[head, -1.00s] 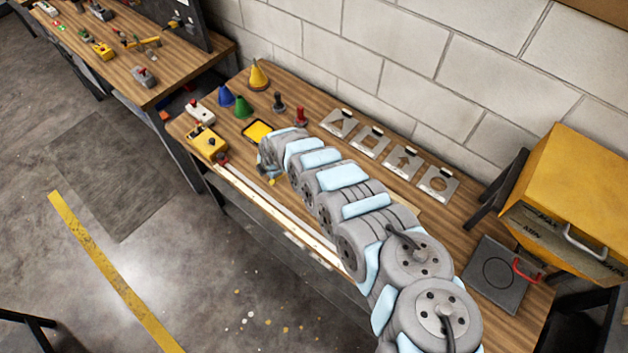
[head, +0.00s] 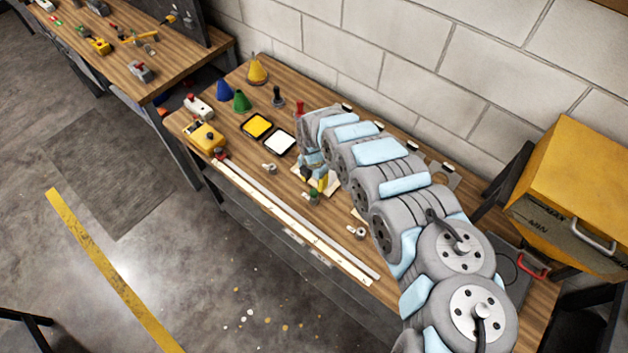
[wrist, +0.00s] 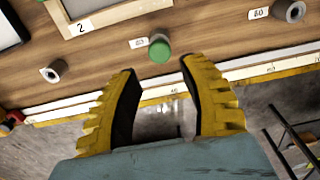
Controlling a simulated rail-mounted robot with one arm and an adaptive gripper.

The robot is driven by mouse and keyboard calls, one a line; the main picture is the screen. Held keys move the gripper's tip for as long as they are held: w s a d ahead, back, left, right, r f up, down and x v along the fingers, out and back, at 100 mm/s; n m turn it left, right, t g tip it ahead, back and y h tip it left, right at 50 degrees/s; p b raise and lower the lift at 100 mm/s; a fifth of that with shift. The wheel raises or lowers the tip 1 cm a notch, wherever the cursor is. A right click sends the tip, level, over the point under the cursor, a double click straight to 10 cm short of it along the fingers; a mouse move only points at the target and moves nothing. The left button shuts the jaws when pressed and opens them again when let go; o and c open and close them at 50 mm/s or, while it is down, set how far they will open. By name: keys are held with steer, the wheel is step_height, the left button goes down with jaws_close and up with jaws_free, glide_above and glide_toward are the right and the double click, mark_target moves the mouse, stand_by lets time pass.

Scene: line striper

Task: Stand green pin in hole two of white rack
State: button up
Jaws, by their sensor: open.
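The green pin (wrist: 160,50) stands on the bench in the wrist view, its green end toward the camera, just beyond the gap between my fingertips. It also shows in the head view (head: 314,196), close to my gripper. My gripper (wrist: 158,66) is open and empty, with its yellow fingers apart. In the head view my gripper (head: 319,180) hangs over the bench beside the pin. A pale frame (wrist: 118,13) labelled 2 lies beyond the pin; it may be part of the white rack. The rack's holes are not visible, and my arm covers part of that area.
Grey cylinders (wrist: 56,70) (wrist: 290,10) stand either side of the pin. A long pale ruler strip (head: 290,222) runs along the bench's front edge. Yellow (head: 257,126) and white (head: 280,142) pads lie left of my gripper. My arm hides most of the metal stencils.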

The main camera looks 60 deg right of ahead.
mark_target(314, 192)
steer(key=shift+f+b, duration=2.25)
steer(key=shift+f, duration=1.15)
jaws_close()
